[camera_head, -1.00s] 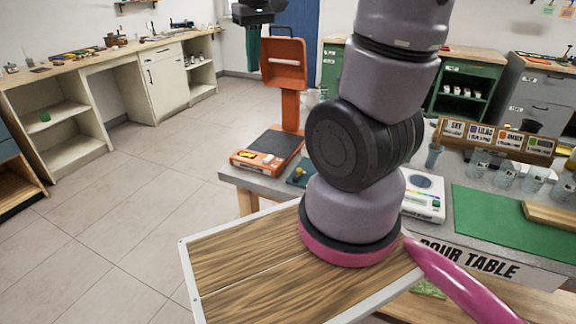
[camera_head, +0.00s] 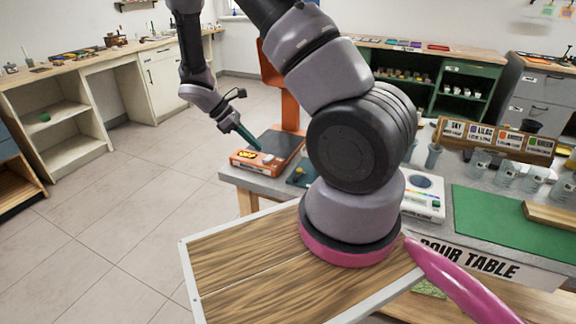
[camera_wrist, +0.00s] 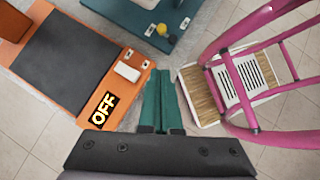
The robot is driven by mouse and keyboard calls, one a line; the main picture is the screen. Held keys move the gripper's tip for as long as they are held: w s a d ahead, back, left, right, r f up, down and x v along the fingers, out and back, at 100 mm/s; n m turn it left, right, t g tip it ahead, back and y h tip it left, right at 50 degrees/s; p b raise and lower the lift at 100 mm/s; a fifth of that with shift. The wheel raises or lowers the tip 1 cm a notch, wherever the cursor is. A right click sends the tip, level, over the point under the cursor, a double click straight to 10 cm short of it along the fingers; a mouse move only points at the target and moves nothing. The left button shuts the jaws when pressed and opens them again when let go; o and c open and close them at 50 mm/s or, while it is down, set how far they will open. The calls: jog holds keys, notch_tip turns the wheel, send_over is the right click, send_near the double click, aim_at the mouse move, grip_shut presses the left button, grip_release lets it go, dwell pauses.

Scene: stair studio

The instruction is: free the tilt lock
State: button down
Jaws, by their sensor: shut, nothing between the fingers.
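An orange unit (camera_head: 243,158) with a dark flat pad and an "OFF" label stands at the left end of the table. In the wrist view this orange unit (camera_wrist: 72,92) fills the left, with a small white rocker-like piece (camera_wrist: 127,72) near its edge. A teal unit (camera_wrist: 128,18) with a yellow knob (camera_wrist: 162,29) lies at the top of the wrist view. My gripper (camera_head: 258,147) has teal fingers, shut and empty, pointing down over the orange unit's near right side. In the wrist view the fingertips (camera_wrist: 162,75) appear beside the white piece, apart from the knob. I cannot tell which part is the tilt lock.
An orange post (camera_head: 285,95) rises behind the pad, partly covered by my arm. A white scale (camera_head: 424,197), a green mat (camera_head: 500,222) and several clear cups (camera_head: 505,178) stand farther right. Open floor (camera_head: 125,215) lies left of the table.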

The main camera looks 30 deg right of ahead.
send_near(298, 174)
jog(key=f, duration=0.3)
jog(key=shift+w+a+f, duration=0.15)
jog(key=shift+w+f, duration=0.05)
jog(key=shift+f, duration=0.15)
jog(key=shift+s+d+f, duration=0.1)
jog(key=shift+s+d, duration=0.1)
jog(key=shift+d, duration=0.35)
jog(key=shift+s+d+f, duration=0.1)
jog(key=shift+s+d, duration=0.15)
jog(key=shift+d, duration=0.3)
jog(key=shift+s+d, duration=0.25)
jog(key=shift+d, duration=0.25)
